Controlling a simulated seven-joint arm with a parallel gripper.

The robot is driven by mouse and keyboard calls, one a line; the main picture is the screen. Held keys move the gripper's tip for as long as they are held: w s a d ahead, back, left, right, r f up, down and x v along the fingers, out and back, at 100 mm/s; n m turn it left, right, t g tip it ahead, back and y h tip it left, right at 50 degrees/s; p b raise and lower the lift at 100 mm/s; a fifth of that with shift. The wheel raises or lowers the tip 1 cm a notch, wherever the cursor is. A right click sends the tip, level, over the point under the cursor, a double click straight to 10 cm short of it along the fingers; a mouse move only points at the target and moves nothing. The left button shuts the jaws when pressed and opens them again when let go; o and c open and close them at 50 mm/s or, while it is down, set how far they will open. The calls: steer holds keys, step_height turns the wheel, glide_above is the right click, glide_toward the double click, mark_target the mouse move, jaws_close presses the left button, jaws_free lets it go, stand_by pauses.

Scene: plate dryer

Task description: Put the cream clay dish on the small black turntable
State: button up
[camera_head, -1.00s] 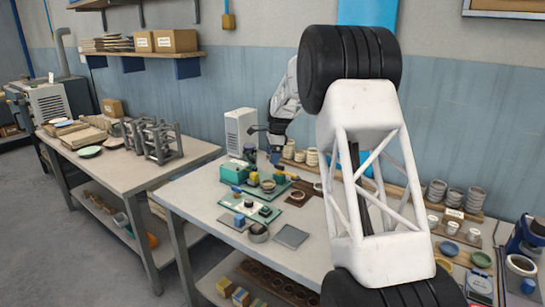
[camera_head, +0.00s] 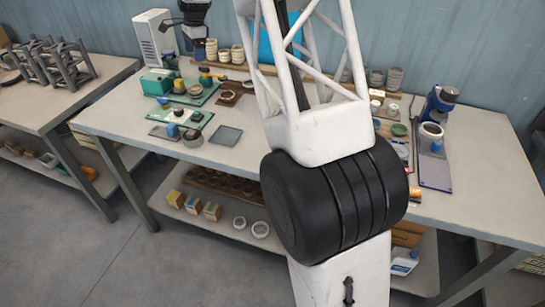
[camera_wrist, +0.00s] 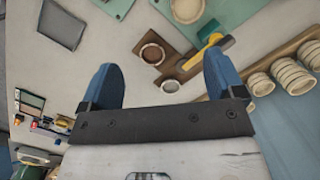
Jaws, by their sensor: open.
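My gripper (camera_wrist: 161,82) is open and empty, with its two blue fingers wide apart above the workbench. In the head view it shows small at the back left (camera_head: 200,48). A round cream-rimmed dish (camera_wrist: 152,53) lies on a brown board beyond the fingertips; it also shows in the head view (camera_head: 228,96). Another pale round dish (camera_wrist: 187,8) sits on a green mat at the top of the wrist view. I cannot tell for sure which is the cream clay dish. I cannot make out the small black turntable; my arm hides part of the bench.
Stacked cream rings (camera_wrist: 290,75) stand on a wooden strip. A dark square tile (camera_head: 225,136) lies near the bench front. A blue machine (camera_head: 440,102) stands at right. Bare bench (camera_head: 120,115) shows at left.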

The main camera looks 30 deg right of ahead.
steer(key=s+r+n, duration=0.3)
steer(key=s+r, duration=0.1)
steer(key=s, duration=0.7)
steer(key=s+r+n+t+h, duration=0.1)
steer(key=s+r+n, duration=0.15)
steer(key=s, duration=0.85)
steer(key=s+r+n, duration=0.3)
steer(key=s+r, duration=0.1)
steer(key=s, duration=0.7)
steer(key=s+f+n, duration=0.3)
steer(key=s+n, duration=0.1)
steer(key=s, duration=1.1)
steer(key=s+f+n+t, duration=0.1)
steer(key=s+f+n, duration=0.2)
steer(key=s, duration=1.2)
steer(key=shift+s+f+n+h, duration=0.25)
steer(key=shift+f+n+h, duration=0.15)
steer(key=shift+f, duration=0.25)
